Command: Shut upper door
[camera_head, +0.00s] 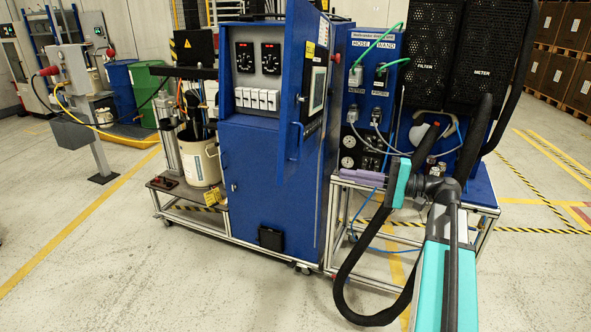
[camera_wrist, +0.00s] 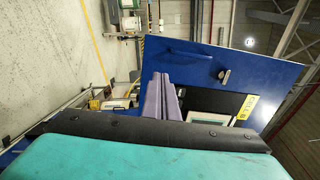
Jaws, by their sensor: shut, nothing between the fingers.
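The blue upper door (camera_head: 305,90) of the cabinet stands swung open toward me in the head view. It is seen nearly edge-on, with a screen (camera_head: 317,92) on its right-hand face. The open compartment (camera_head: 258,75) to its left shows two black dials and a row of white switches. My gripper (camera_head: 345,174) is to the right of the door and below its screen, with purple fingers pointing left. In the wrist view the fingers (camera_wrist: 166,85) are together and empty. The blue door (camera_wrist: 205,62) lies beyond them with a latch and yellow label; contact cannot be told.
The closed lower cabinet front (camera_head: 265,190) is below the compartment. To the right, a panel with green and grey cables (camera_head: 375,90) and black hoses stands close behind my arm. A white bucket (camera_head: 200,160) is on the left. Open floor (camera_head: 130,260) lies in front.

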